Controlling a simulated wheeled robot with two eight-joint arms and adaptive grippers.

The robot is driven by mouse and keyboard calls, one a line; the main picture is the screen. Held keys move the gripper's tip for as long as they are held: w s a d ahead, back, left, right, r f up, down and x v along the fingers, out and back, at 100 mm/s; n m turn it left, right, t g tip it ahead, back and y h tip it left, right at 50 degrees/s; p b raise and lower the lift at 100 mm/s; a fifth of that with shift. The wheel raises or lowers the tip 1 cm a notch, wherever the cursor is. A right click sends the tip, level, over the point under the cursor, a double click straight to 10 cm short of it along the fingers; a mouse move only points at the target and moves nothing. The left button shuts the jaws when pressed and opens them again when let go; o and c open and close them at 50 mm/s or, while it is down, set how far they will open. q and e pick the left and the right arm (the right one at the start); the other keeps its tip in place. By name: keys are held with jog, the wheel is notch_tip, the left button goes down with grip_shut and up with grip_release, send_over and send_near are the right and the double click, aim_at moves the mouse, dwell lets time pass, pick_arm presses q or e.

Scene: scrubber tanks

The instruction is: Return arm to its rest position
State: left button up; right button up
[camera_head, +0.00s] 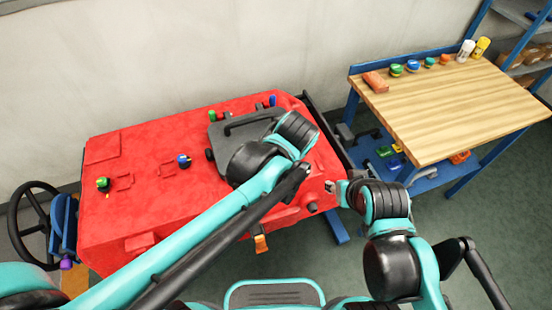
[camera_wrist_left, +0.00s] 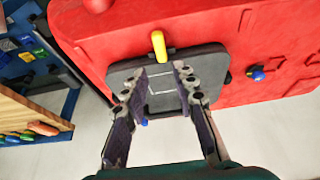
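My left arm (camera_head: 215,215) reaches from the lower left over the red scrubber tank (camera_head: 135,205). Its gripper is hidden behind the wrist joints in the head view. In the left wrist view the left gripper (camera_wrist_left: 162,70) has its two fingers apart with nothing between them, above the dark grey lid (camera_wrist_left: 205,60). A yellow handle-like piece (camera_wrist_left: 158,46) shows just beyond the fingertips. My right arm (camera_head: 388,225) is bent at the right of the tank. Its gripper (camera_head: 337,190) shows small beside the tank's right end, its finger state unclear.
A wooden-topped workbench (camera_head: 450,105) with bottles and coloured caps stands at the right. Small green and blue caps (camera_head: 184,160) sit on the tank. A black steering wheel (camera_head: 32,225) is at the left. A pale wall runs behind. Floor is free at the lower right.

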pick_arm(q)
jog(key=s+a+m+t, duration=0.1)
jog(key=s+a+m, duration=0.1)
jog(key=a, duration=0.7)
jog(key=s+a+m+t+h, duration=0.1)
jog(key=s+a, duration=0.4)
jog(key=a, duration=0.5)
jog(key=shift+a+m+t, duration=0.25)
jog(key=shift+m+t, duration=0.15)
jog(key=shift+s+r, duration=0.1)
